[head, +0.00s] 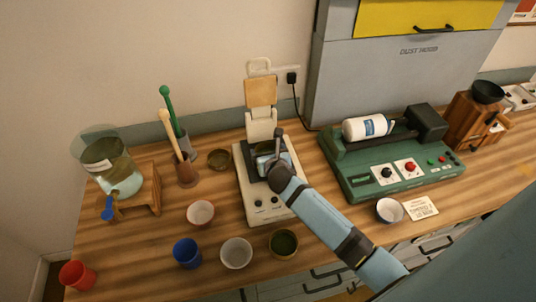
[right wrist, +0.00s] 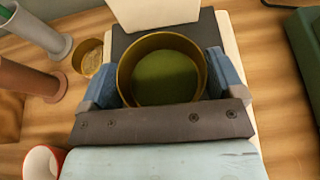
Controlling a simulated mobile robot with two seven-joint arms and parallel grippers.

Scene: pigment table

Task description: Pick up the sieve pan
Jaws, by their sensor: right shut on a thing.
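The sieve pan (right wrist: 162,72) is a round brass pan with a green inside. In the right wrist view it sits between the two blue fingers of my right gripper (right wrist: 165,85), which is shut on its sides. In the head view my right gripper (head: 268,164) is over the dark plate of a white machine (head: 266,205), and my arm partly hides the pan there. The pan appears upright at the plate; I cannot tell whether it touches it. My left gripper is not in view.
A small brass dish (head: 218,158) is left of the machine. Cups and bowls stand in front, including a white bowl (head: 236,253) and a blue cup (head: 187,253). A green machine (head: 390,180) with a white jar is to the right. A glass vessel (head: 107,160) stands far left.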

